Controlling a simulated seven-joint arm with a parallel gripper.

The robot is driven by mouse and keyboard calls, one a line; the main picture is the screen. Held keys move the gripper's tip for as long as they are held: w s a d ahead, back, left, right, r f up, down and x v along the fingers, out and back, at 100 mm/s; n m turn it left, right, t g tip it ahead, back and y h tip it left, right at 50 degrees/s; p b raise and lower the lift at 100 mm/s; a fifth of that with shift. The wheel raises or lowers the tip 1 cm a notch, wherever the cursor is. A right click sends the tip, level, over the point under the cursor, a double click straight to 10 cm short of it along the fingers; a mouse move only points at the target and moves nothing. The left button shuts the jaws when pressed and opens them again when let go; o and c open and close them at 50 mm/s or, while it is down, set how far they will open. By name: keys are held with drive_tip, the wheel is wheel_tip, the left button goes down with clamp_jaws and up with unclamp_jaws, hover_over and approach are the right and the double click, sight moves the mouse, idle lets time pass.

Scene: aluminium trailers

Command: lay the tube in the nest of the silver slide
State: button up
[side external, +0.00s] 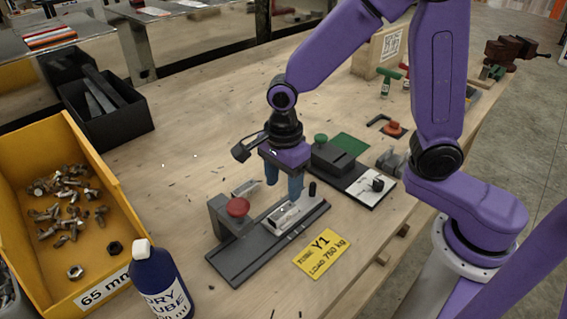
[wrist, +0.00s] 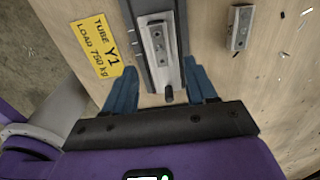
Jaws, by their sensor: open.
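The silver slide (side external: 286,215) sits on a dark rail (side external: 245,262); it also shows in the wrist view (wrist: 144,35). A narrow silver piece (wrist: 158,42) lies along the slide's middle; I cannot tell whether it is the tube or part of the slide. A short black cylinder (wrist: 168,95) is at the slide's near end in the wrist view. Another small silver piece (wrist: 240,28) with dark spots lies apart on the table, also in the side view (side external: 245,187). My gripper (side external: 284,188) is open above the slide, its blue fingers either side of the rail in the wrist view.
A block with a red knob (side external: 237,207) stands beside the rail. A yellow Y1 label (side external: 322,254) lies in front. Behind is a dark fixture with a green knob (side external: 321,138). A yellow bin (side external: 120,205) and blue bottle (side external: 155,283) stand left. Small bits litter the table.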

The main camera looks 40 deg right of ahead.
drive_tip(key=shift+r, duration=2.4)
drive_tip(key=s+d+n, duration=0.5)
drive_tip(key=s+n, duration=0.4)
drive_tip(key=n, duration=0.6)
drive_tip(key=s+d+r+n, duration=0.1)
drive_tip(key=s+d+n, duration=0.5)
drive_tip(key=n, duration=0.9)
drive_tip(key=s, duration=0.3)
drive_tip(key=shift+s+n, duration=0.3)
drive_tip(key=shift+s, duration=0.05)
